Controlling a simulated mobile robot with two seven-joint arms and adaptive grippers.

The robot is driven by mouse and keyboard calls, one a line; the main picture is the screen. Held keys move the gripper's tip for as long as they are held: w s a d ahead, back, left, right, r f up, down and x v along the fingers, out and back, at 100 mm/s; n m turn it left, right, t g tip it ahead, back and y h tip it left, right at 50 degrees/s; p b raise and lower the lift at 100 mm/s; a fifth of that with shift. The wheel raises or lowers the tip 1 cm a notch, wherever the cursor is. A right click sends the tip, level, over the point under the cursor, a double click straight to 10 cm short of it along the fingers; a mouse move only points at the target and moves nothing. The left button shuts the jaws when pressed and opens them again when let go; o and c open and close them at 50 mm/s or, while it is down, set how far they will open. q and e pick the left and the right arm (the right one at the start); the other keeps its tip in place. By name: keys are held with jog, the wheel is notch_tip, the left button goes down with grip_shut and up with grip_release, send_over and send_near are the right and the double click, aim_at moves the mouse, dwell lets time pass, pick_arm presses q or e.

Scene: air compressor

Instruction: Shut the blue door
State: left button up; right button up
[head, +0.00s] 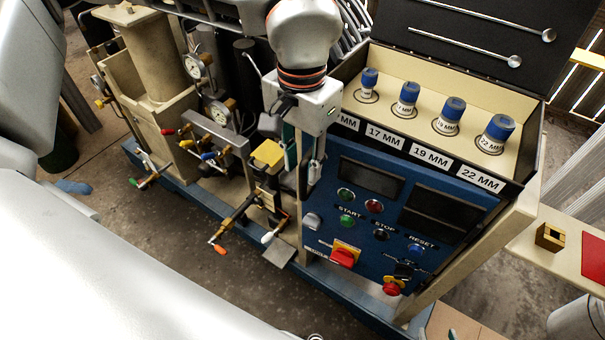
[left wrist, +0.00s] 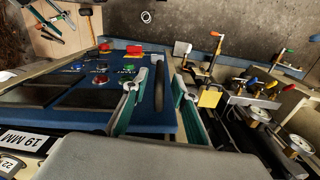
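The blue door (head: 345,285) is the control panel with START, STOP and RESET buttons, below the open box of sockets. It also shows in the left wrist view (left wrist: 190,119). How far it stands open I cannot tell. My left gripper (head: 304,172) points down at the door's upper left edge. In the left wrist view its fingers (left wrist: 158,98) are apart, one over the blue face and one by the edge, with a dark upright bar between them. Contact is unclear. My right gripper is not in view.
Left of the door are gauges (head: 194,66), a yellow block (head: 267,154) and several valve levers close to my gripper. Blue-capped sockets (head: 408,96) stand in the box above. Concrete floor (head: 200,240) lies clear in front of the blue base rail.

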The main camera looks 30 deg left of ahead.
pick_arm(q)
notch_tip(320, 180, up, 8)
jog(key=shift+f, duration=0.25)
